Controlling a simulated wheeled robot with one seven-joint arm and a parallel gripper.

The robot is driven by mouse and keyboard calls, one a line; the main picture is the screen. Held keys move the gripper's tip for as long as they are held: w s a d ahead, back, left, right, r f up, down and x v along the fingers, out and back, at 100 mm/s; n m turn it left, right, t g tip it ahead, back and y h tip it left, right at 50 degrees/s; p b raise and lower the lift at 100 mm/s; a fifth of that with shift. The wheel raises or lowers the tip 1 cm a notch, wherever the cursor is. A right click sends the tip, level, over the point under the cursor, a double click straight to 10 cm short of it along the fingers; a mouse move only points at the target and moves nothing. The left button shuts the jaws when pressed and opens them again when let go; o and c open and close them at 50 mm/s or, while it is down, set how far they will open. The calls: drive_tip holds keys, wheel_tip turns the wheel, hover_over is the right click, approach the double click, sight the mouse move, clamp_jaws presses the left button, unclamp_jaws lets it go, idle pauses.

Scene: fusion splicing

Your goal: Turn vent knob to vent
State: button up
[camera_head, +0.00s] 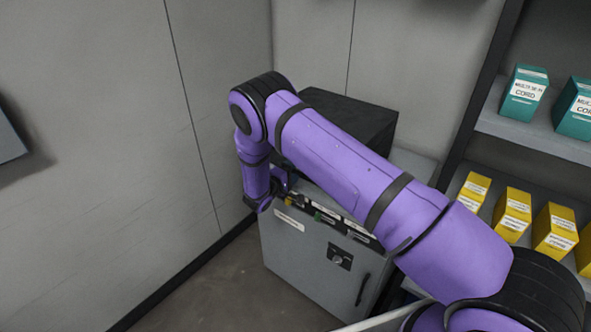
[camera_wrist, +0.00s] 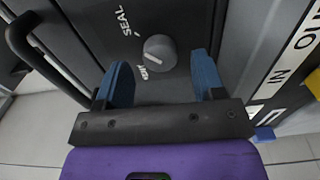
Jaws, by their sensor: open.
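The vent knob (camera_wrist: 160,51) is a round grey knob on a dark panel (camera_wrist: 90,25) in the wrist view. SEAL is printed above and left of it, and a partly hidden label that seems to read VENT sits at its lower left. A pale mark on the knob seems to face that lower label, but it is hard to tell. My gripper (camera_wrist: 163,78) is open, with one blue finger below left of the knob and one below right. Neither finger visibly touches it. In the head view my gripper (camera_head: 276,192) is small, and my arm hides the knob.
A black bar handle (camera_wrist: 35,55) stands left of the knob. A black box (camera_head: 350,118) sits on a grey cabinet (camera_head: 300,255) with a front latch and handle. Walls stand left and behind. A shelf (camera_head: 540,135) with teal and yellow boxes is at right.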

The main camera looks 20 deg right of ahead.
drive_tip(key=shift+x, duration=0.8)
drive_tip(key=shift+c, duration=0.2)
drive_tip(key=c, duration=0.9)
